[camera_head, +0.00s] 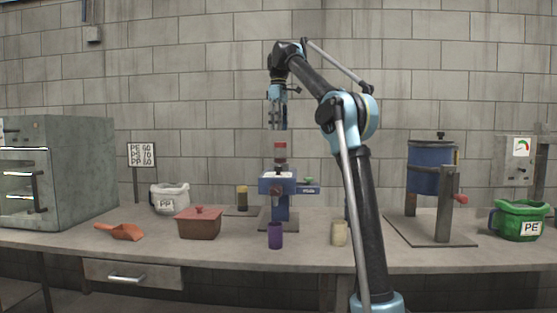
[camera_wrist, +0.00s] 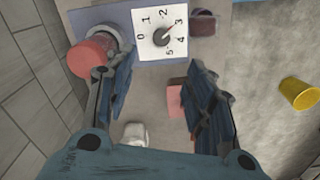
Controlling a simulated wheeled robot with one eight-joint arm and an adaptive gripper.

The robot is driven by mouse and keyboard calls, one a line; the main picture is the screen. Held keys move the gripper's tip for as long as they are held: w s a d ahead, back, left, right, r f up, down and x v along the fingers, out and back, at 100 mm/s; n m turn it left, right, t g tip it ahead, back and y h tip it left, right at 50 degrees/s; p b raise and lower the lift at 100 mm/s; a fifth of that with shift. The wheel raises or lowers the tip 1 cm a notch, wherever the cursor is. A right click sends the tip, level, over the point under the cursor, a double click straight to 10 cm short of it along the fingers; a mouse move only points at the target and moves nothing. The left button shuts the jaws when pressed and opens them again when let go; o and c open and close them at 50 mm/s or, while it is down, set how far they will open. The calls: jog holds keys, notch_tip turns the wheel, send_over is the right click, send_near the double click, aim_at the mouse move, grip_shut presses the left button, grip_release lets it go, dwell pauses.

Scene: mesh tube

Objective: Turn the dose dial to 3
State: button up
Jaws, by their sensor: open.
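The blue dosing device (camera_head: 281,208) stands mid-bench, with a white dial plate (camera_head: 270,174) on it and a red-topped tube behind. In the wrist view the dial plate (camera_wrist: 149,48) shows numbers 0 to 5 around a small dark knob (camera_wrist: 162,39). The knob's pointer seems to aim up-right, about toward 3; it is too small to be sure. My gripper (camera_head: 277,127) hangs pointing down above the device, apart from it. In the wrist view my gripper (camera_wrist: 150,76) has its fingers spread with nothing between them; the dial lies beyond the fingertips.
A red cylinder (camera_wrist: 90,60) stands beside the dial plate. A purple cup (camera_head: 275,236) and a cream jar (camera_head: 338,233) stand in front. A reddish lidded box (camera_head: 198,224) is left; a blue drum (camera_head: 431,168) is right. A yellow cup (camera_wrist: 300,93) shows in the wrist view.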

aim_at(278, 170)
notch_tip(278, 170, down, 16)
jog(key=shift+s+f, duration=0.1)
dwell(1.0)
jog(key=c, duration=1.1)
